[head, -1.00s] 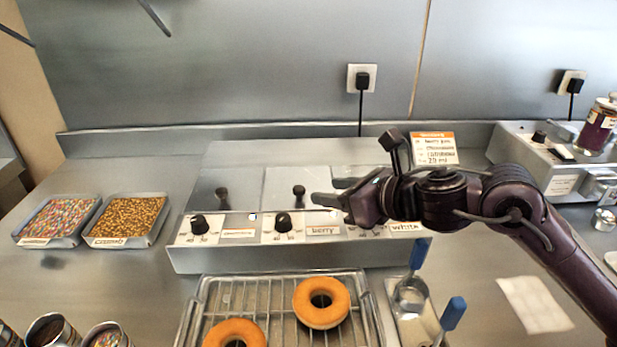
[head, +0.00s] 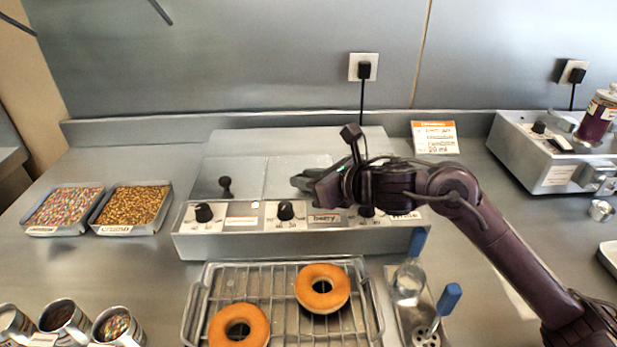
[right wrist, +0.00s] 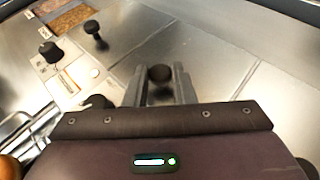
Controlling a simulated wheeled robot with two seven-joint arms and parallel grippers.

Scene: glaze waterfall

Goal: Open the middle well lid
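The warmer (head: 290,246) is a grey metal box with flat lids on top. The middle well lid (head: 283,173) lies flat and looks closed. Its black knob (right wrist: 160,73) shows in the right wrist view between my fingertips, with a small gap on each side. My right gripper (head: 298,181) is open over that lid, and it also shows in the right wrist view (right wrist: 160,80). In the head view the gripper hides the middle knob. The left lid (head: 240,170) is flat, with its knob (head: 225,186) standing up. My left gripper is not in view.
Dials (head: 286,210) line the warmer's front. A wire rack (head: 274,290) with two donuts (head: 322,287) stands before it. Blue-handled ladles (head: 449,298) stand right of the rack. Topping trays (head: 130,209) sit at left. An order card (head: 435,137) stands behind.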

